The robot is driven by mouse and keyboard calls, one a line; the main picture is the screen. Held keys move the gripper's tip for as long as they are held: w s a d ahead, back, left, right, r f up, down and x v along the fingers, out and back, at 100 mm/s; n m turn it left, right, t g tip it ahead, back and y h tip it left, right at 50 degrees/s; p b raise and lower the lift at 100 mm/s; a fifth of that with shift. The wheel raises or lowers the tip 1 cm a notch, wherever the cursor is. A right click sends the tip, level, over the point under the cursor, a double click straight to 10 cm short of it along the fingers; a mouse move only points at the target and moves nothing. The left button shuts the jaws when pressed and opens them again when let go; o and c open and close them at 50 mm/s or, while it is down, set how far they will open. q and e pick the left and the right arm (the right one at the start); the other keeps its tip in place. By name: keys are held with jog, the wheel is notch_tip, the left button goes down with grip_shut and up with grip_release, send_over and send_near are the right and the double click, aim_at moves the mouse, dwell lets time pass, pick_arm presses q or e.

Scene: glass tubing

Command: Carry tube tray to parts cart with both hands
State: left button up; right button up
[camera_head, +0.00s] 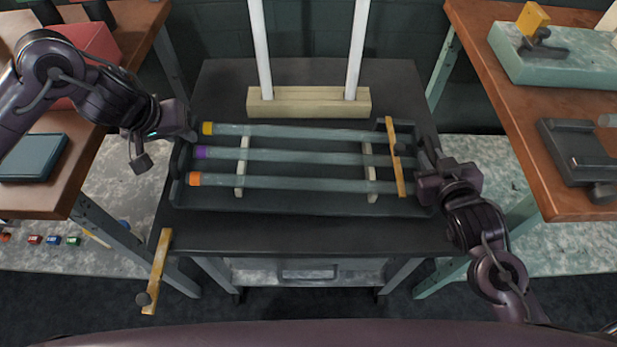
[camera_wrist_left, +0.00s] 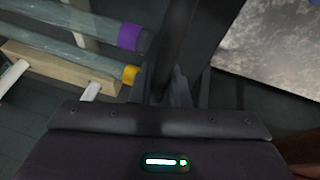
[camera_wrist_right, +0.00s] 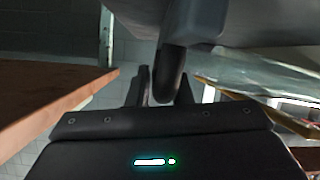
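The tube tray (camera_head: 300,202) is a dark, long, shallow tray at the middle of the head view, over a black cart top (camera_head: 330,235). Several pale strips support three glass tubes with yellow (camera_head: 207,128), purple (camera_head: 200,152) and orange (camera_head: 194,179) ends. My left gripper (camera_head: 188,134) is at the tray's left end; in the left wrist view its fingers (camera_wrist_left: 178,88) close around a dark bar. My right gripper (camera_head: 428,165) is at the right end, its fingers (camera_wrist_right: 163,88) around a dark handle (camera_wrist_right: 170,68). I cannot tell whether the tray touches the top.
A wooden block (camera_head: 310,103) with two white uprights stands behind the tray. A yellow bar (camera_head: 395,155) shows at its right end; another (camera_head: 158,270) is at the front left. Wooden tables (camera_head: 60,195), (camera_head: 560,190) flank the cart.

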pick_arm(q)
jog(key=o, duration=0.4)
jog(key=shift+w+a+r, duration=0.15)
jog(key=shift+a, duration=0.55)
pick_arm(e)
jog(key=o, duration=0.5)
jog(key=shift+d+f, duration=0.1)
jog(key=shift+d, duration=0.45)
jog(key=shift+c, duration=0.2)
pick_arm(q)
jog(key=shift+o, duration=0.2)
jog(key=shift+d, duration=0.15)
pick_arm(e)
jog(key=shift+a, duration=0.1)
pick_arm(q)
jog(key=shift+d, duration=0.1)
pick_arm(e)
jog(key=shift+a, duration=0.1)
pick_arm(q)
jog(key=v, duration=1.2)
jog(key=shift+d, duration=0.15)
pick_arm(e)
notch_tip(320, 180, up, 10)
jog(key=shift+r, duration=0.15)
